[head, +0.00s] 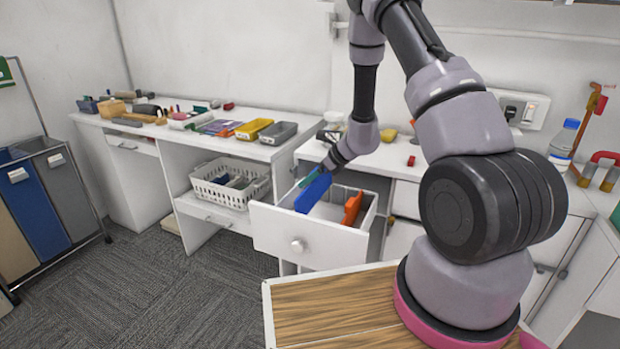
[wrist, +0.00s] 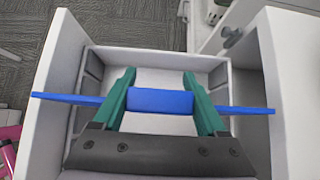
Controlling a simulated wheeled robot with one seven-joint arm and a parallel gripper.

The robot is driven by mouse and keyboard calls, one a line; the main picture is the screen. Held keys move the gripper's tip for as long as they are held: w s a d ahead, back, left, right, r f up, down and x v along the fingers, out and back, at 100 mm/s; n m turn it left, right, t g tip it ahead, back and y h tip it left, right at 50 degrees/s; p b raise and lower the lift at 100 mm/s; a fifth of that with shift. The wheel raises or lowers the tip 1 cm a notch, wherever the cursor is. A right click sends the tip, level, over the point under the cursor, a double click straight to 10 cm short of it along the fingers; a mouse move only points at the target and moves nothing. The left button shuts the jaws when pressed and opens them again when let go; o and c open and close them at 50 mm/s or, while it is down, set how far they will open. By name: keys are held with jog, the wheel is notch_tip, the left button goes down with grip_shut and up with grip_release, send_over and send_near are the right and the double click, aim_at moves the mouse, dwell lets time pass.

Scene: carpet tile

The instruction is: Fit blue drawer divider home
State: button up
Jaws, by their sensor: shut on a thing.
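The blue drawer divider (head: 314,194) is a long flat blue panel held over the open white drawer (head: 300,240). My gripper (wrist: 160,100) has green fingers and is shut on the divider's middle. In the wrist view the divider (wrist: 160,101) lies across the drawer's width, and both its ends overlap the side walls in the picture. In the head view it is tilted and sticks up above the drawer rim. Grey slotted strips (wrist: 91,73) show on the drawer's inner side walls. The divider's lower edge is hidden, so I cannot tell whether it touches the drawer.
An orange divider (head: 352,208) stands inside the drawer at the right. A white basket (head: 230,184) sits on a shelf to the left. The counter (head: 390,158) behind holds a bottle (head: 563,140) and small items. Bins (head: 35,205) stand far left; the carpet between is clear.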

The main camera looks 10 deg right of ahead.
jog(key=shift+f, duration=4.3)
jog(key=o, duration=1.4)
jog(key=shift+o, duration=0.2)
jog(key=v, duration=1.1)
jog(key=shift+f, duration=0.1)
notch_tip(320, 180, up, 25)
jog(key=n+g+y, duration=0.1)
jog(key=n, duration=0.9)
send_over(310, 199)
jog(key=s+d, duration=0.2)
jog(key=s, duration=0.5)
jog(key=s+d+r+n+t+h, duration=0.1)
jog(key=s+d+r+n+h, duration=0.2)
jog(key=s+r+n, duration=0.2)
jog(key=s+d+r+n+t+h, duration=0.2)
jog(key=s+r+n, duration=0.4)
jog(key=s+r, duration=0.4)
jog(key=s+d+h, duration=0.1)
jog(key=s, duration=0.2)
jog(key=shift+s+d, duration=0.25)
jog(key=shift+d, duration=0.05)
